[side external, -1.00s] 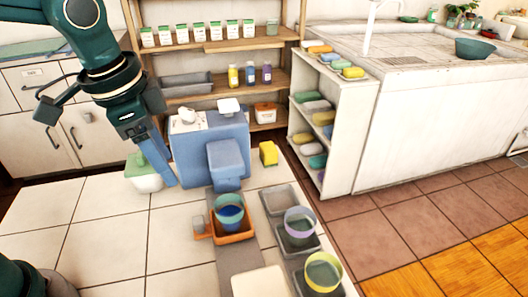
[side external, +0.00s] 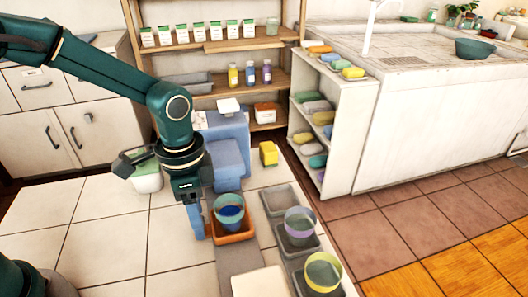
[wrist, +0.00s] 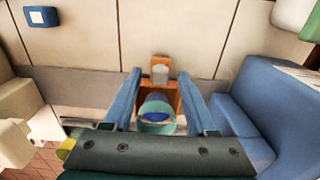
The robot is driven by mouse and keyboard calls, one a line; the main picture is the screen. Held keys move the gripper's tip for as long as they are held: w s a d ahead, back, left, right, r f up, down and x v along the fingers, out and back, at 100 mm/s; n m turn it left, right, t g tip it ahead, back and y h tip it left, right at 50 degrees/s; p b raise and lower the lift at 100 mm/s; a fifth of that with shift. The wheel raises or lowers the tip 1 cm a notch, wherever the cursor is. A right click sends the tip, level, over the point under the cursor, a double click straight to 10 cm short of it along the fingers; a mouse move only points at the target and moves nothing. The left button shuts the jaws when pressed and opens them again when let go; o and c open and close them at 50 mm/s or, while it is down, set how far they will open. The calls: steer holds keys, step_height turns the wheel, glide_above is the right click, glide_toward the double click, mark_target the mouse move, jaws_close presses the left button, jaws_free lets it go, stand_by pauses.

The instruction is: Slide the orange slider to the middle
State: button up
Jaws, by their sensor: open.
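The orange slider (side external: 234,238) is a shallow orange tray on a grey rail (side external: 240,264), close in front of the blue dispenser (side external: 229,160). A cup (side external: 229,211) with a teal rim and blue inside stands in it. In the wrist view, the slider's pale-faced handle (wrist: 160,70) sticks out beyond the cup. My gripper (side external: 197,235) points down at the slider's left side, and its blue fingers hide the handle in the side view. In the wrist view my gripper (wrist: 159,75) is open, with one finger on each side of the handle and gaps between; contact is not visible.
Grey trays with a purple-rimmed cup (side external: 299,223) and a yellow-rimmed cup (side external: 323,270) stand right of the rail. A white block (side external: 259,282) is at the rail's near end. A yellow block (side external: 268,153) sits beside the dispenser.

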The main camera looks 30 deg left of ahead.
jaws_close()
stand_by(1.4)
